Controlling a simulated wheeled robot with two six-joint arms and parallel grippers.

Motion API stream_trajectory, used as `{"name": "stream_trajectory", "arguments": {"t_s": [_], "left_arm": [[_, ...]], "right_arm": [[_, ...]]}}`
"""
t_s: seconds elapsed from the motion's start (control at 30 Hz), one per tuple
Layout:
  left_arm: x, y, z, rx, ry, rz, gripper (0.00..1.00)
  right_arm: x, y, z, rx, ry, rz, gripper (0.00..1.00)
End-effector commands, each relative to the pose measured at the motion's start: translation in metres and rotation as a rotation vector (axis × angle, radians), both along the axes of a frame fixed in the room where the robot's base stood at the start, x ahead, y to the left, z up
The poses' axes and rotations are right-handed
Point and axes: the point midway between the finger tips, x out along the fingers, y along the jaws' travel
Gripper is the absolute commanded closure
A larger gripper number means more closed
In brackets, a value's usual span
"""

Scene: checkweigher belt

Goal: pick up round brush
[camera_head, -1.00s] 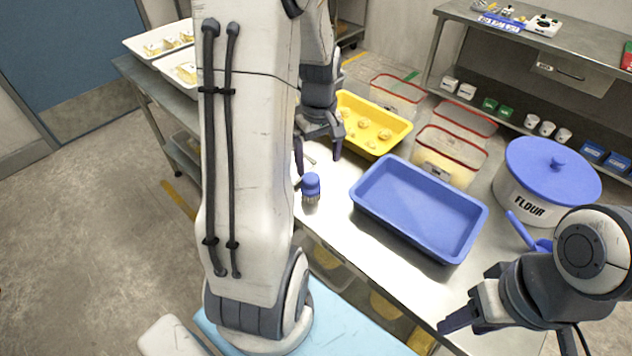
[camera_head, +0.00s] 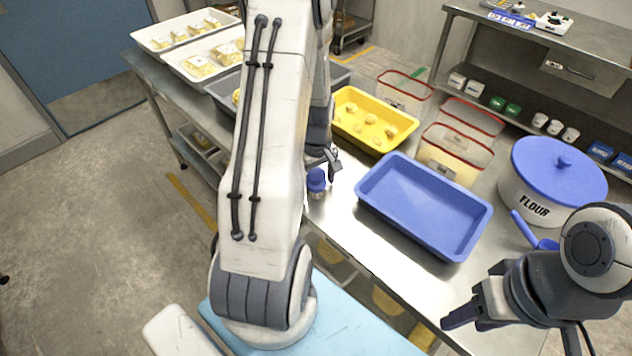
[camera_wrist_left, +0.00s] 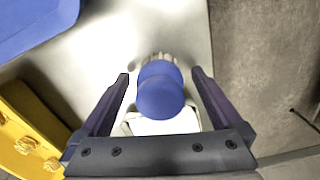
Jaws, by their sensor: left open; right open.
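The round brush (camera_head: 316,183) has a blue top and pale bristles, and stands on the steel table near its front edge. In the left wrist view the brush (camera_wrist_left: 160,90) lies between the two open fingers of my left gripper (camera_wrist_left: 160,82), with a gap on each side. In the head view my left gripper (camera_head: 328,165) is right at the brush, partly hidden by my own arm. My right gripper (camera_head: 462,318) is open and empty over the front right of the table, away from the brush.
A blue tray (camera_head: 378,211) lies right of the brush, and a yellow tray (camera_head: 345,138) with dough pieces lies behind it. A flour tub (camera_head: 507,192) and a blue scoop (camera_head: 522,228) stand further right. Red-rimmed clear bins (camera_head: 425,150) stand at the back.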

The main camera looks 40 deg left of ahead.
Motion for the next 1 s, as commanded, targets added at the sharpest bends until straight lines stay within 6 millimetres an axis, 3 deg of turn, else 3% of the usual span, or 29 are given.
{"name": "stream_trajectory", "arguments": {"t_s": [0.2, 0.27, 0.43, 0.47, 0.77, 1.0], "left_arm": [[0.000, 0.000, -0.001, 0.001, -0.001, 0.000, 0.00], [0.000, 0.000, -0.001, 0.001, -0.001, 0.000, 0.19], [0.000, 0.000, -0.001, 0.001, -0.001, 0.000, 0.84], [0.000, 0.000, -0.001, 0.001, -0.001, 0.000, 0.91], [0.000, 0.000, 0.002, 0.001, -0.002, 0.000, 0.91], [0.002, 0.001, 0.026, 0.003, -0.006, 0.000, 0.91]], "right_arm": [[0.000, 0.000, 0.000, 0.000, 0.000, 0.000, 0.50], [0.000, 0.000, 0.000, 0.000, 0.000, 0.000, 0.50], [0.000, 0.000, 0.000, 0.000, 0.000, 0.000, 0.50], [0.000, 0.000, 0.000, 0.000, 0.000, 0.000, 0.50], [0.000, 0.000, 0.000, 0.000, 0.000, 0.000, 0.50], [0.000, 0.000, -0.003, 0.000, 0.000, 0.000, 0.50]]}}
